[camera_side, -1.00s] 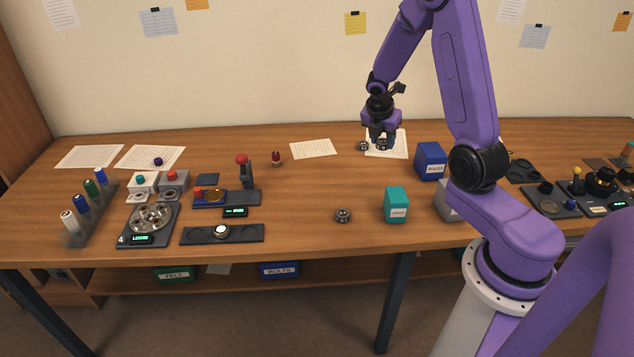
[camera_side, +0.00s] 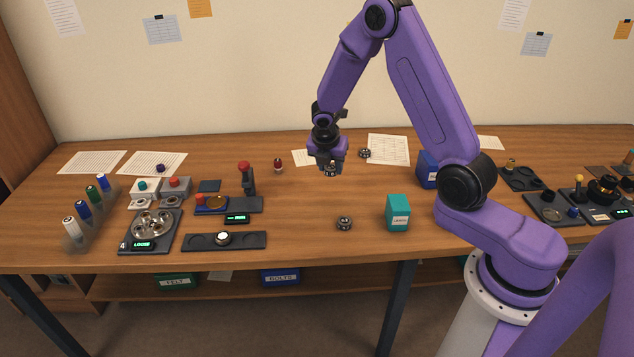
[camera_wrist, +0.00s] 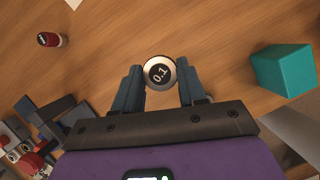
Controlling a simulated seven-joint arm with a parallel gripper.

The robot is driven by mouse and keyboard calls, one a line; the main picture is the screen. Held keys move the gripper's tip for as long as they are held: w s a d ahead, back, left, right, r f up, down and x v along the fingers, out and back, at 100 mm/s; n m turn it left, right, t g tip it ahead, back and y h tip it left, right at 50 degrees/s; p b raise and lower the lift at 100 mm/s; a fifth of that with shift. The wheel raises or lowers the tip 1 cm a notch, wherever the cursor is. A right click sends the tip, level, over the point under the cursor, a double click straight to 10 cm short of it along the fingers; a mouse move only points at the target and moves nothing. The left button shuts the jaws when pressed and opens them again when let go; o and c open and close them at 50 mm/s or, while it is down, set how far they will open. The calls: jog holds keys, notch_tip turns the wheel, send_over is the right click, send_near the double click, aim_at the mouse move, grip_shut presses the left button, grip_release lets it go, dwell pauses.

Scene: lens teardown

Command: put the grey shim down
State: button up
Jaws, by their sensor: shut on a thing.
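My gripper (camera_side: 331,172) is above the middle of the bench, clear of the wood. In the wrist view my gripper (camera_wrist: 160,84) is shut on a small round piece with a pale grey rim and a black face marked 0.1, which I take as the grey shim (camera_wrist: 160,73). In the side view the grey shim (camera_side: 331,174) shows only as a small bit under the fingers. A similar small round metal piece (camera_side: 344,223) sits on the bench nearer the front edge. Another (camera_side: 365,153) sits at the back by a paper sheet.
A teal box (camera_side: 398,212) and a blue box (camera_side: 428,170) stand to the right. A red-topped lever (camera_side: 246,178), a small red piece (camera_side: 278,165) and a dark tray with round recesses (camera_side: 255,240) lie to the left. Bare wood lies under and around my gripper.

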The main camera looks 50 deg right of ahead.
send_over(318, 188)
jog(key=a, duration=0.1)
jog(key=f, duration=0.6)
jog(key=shift+s+a+f, duration=0.1)
jog(key=shift+s+f, duration=0.1)
jog(key=shift+s, duration=0.2)
jog(key=shift+w+f, duration=0.1)
jog(key=shift+f, duration=1.45)
jog(key=shift+f, duration=0.15)
jog(key=o, duration=1)
jog(key=shift+o, duration=0.2)
